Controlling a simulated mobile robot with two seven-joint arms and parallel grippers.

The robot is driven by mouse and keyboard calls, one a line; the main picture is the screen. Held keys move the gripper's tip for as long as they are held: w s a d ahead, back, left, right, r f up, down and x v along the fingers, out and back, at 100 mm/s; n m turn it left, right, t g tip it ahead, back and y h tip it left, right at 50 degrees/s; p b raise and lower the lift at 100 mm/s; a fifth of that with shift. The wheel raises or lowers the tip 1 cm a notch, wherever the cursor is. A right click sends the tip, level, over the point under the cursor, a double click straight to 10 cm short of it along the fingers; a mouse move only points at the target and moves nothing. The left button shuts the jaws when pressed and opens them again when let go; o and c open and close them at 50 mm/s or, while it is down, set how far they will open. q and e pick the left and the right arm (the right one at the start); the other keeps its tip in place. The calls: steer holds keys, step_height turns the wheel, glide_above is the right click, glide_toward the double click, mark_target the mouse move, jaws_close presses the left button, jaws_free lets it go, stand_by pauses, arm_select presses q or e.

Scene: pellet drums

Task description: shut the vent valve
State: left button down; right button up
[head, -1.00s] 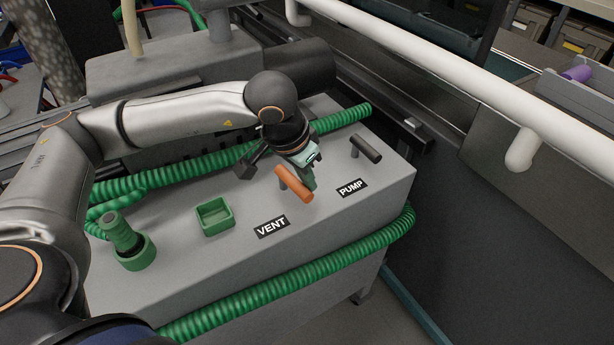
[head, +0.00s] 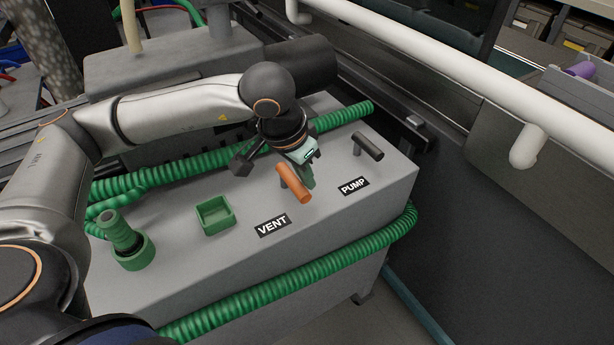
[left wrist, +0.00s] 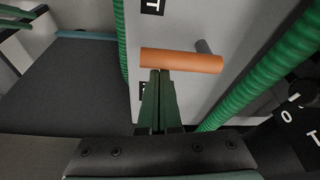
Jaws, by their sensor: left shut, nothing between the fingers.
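The orange vent valve lever (head: 293,184) stands on top of the grey box, behind the black VENT label (head: 273,225). It lies slantwise, its near end toward the lower right. In the left wrist view the lever (left wrist: 180,61) crosses just beyond my fingertips. My left gripper (head: 309,183) is at the lever's right side, with green fingers pointing down. In the left wrist view its fingers (left wrist: 159,76) are shut together, with nothing between them. The tips are at the lever's side; I cannot tell for sure whether they touch. My right gripper is not in view.
A dark lever (head: 367,147) stands to the right behind the PUMP label (head: 353,186). A green square tray (head: 215,217) and a green stepped fitting (head: 130,246) are to the left. Ribbed green hoses (head: 290,280) run along the box. A white rail (head: 440,82) crosses at upper right.

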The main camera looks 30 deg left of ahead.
arm_select(q)
steer(key=v, duration=1.2)
steer(key=shift+p, duration=0.45)
steer(key=shift+f, duration=0.1)
